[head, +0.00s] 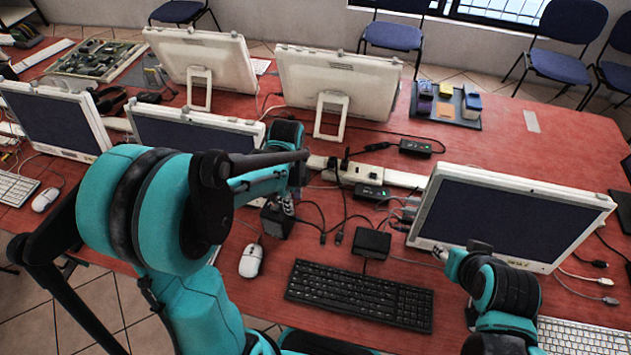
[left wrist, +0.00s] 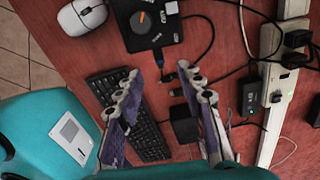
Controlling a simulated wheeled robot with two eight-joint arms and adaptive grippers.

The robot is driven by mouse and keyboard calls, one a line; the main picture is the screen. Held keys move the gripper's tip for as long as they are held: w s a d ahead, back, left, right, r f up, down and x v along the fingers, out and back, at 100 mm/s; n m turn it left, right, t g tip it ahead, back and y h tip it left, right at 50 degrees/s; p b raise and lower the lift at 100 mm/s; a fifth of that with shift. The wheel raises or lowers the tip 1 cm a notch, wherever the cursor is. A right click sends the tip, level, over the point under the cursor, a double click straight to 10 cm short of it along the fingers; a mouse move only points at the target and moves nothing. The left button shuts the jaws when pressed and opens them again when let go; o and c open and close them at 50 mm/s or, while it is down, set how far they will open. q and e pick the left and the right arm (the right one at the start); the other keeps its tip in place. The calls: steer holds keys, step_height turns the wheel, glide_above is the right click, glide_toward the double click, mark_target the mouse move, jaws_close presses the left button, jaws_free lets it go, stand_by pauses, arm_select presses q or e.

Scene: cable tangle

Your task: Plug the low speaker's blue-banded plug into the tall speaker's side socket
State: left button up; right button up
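A black box with an orange mark on its top, seemingly the tall speaker (head: 276,221), stands on the red table; it also shows in the left wrist view (left wrist: 150,28). A lower black box, seemingly the low speaker (head: 371,243), sits to its right and also shows in the left wrist view (left wrist: 185,124).
A power strip (head: 385,177) with adapters and tangled cables runs behind. The right monitor (head: 510,221) stands close to my right arm. The front-middle table has little free room.

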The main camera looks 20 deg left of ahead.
mark_target(295, 217)
arm_select(q)
step_height(295, 217, down, 8)
steer(key=b, duration=0.2)
steer(key=shift+s+r+b, duration=0.1)
steer(key=shift+r+b, duration=0.1)
steer(key=shift+b, duration=0.2)
jaws_close()
steer(key=c, duration=0.8)
jaws_free()
steer(key=shift+c, duration=0.2)
jaws_close()
steer(key=o, duration=0.8)
jaws_free()
